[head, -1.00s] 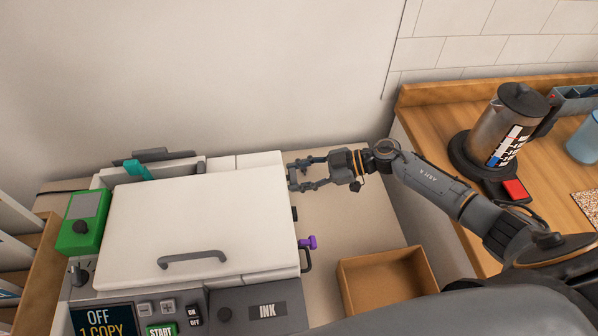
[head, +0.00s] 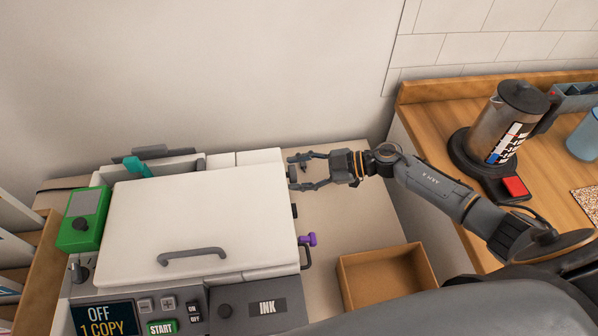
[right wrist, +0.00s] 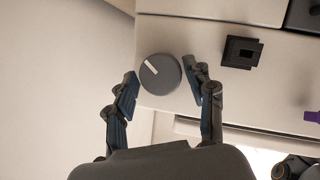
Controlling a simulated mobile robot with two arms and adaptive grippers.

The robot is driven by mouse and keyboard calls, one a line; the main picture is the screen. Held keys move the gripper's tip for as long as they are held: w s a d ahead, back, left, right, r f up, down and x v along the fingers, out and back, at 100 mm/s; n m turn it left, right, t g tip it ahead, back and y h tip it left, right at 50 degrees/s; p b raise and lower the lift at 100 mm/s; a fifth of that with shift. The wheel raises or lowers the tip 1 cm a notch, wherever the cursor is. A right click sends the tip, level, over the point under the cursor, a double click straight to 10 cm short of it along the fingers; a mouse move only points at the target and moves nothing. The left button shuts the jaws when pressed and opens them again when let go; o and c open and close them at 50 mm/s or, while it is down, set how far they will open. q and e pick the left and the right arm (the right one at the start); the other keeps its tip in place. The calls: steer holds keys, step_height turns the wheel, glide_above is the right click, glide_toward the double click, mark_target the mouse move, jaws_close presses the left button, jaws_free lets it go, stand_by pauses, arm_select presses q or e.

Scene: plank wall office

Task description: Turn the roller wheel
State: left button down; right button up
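A round grey wheel (right wrist: 160,74) with a white mark sits on the pale side of the copier (head: 190,215); I take it for the roller wheel. In the right wrist view the two fingers of my right gripper (right wrist: 161,73) stand apart, one on each side of it. Whether the fingertips touch its rim I cannot tell. In the head view my right gripper (head: 292,172) is at the copier's right side near the back, where the wheel is not clearly visible. My left gripper is not in view.
A purple knob (head: 308,240) and a dark handle stick out lower on the copier's right side. A cardboard box (head: 385,278) lies to the right in front. A wooden counter with a coffee pot (head: 510,125) stands further right. A green device (head: 83,220) is at left.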

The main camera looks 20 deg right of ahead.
steer(key=shift+o, duration=0.3)
steer(key=v, duration=1.2)
steer(key=shift+s, duration=0.1)
